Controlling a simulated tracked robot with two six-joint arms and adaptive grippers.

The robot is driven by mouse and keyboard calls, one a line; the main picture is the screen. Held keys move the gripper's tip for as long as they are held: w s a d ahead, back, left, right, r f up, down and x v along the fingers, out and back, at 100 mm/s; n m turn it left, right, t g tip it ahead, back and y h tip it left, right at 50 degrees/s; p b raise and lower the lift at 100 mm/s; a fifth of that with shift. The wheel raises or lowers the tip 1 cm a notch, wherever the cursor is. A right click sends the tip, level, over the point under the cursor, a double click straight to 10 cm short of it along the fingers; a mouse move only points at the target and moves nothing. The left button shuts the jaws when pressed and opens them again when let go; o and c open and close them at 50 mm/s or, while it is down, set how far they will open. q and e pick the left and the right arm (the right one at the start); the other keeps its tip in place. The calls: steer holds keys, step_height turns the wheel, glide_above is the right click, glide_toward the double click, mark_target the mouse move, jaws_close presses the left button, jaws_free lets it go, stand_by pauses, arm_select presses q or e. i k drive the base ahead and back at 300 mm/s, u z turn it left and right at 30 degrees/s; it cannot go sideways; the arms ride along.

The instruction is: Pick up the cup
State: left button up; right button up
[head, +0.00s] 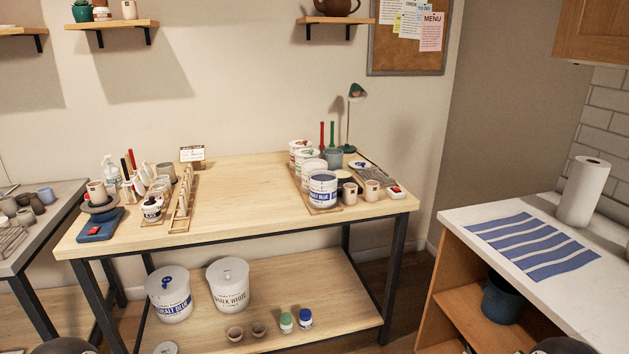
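Several cups are in the head view. Two small beige cups, one (350,194) and another (371,191), stand side by side near the right end of the wooden table (240,185). A beige cup (97,193) stands on a grey round stand over a blue base at the table's left end. I cannot tell which cup is meant. Neither of my grippers is in view.
White glaze buckets (323,189) crowd the table's right side; tools and a wooden rack (183,200) fill the left. The table's middle is clear. A white counter with a striped cloth (531,245) and paper roll (584,192) stands right. Large buckets (228,285) occupy the lower shelf.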

mark_target(372, 187)
steer(key=k, duration=0.6)
steer(key=z, duration=0.4)
steer(key=i, duration=0.75)
steer(key=z, duration=0.55)
steer(key=i, duration=1.2)
steer(key=u, duration=0.6)
steer(key=i, duration=0.9)
steer(key=u, duration=0.65)
steer(key=k, duration=0.75)
steer(key=u, duration=0.2)
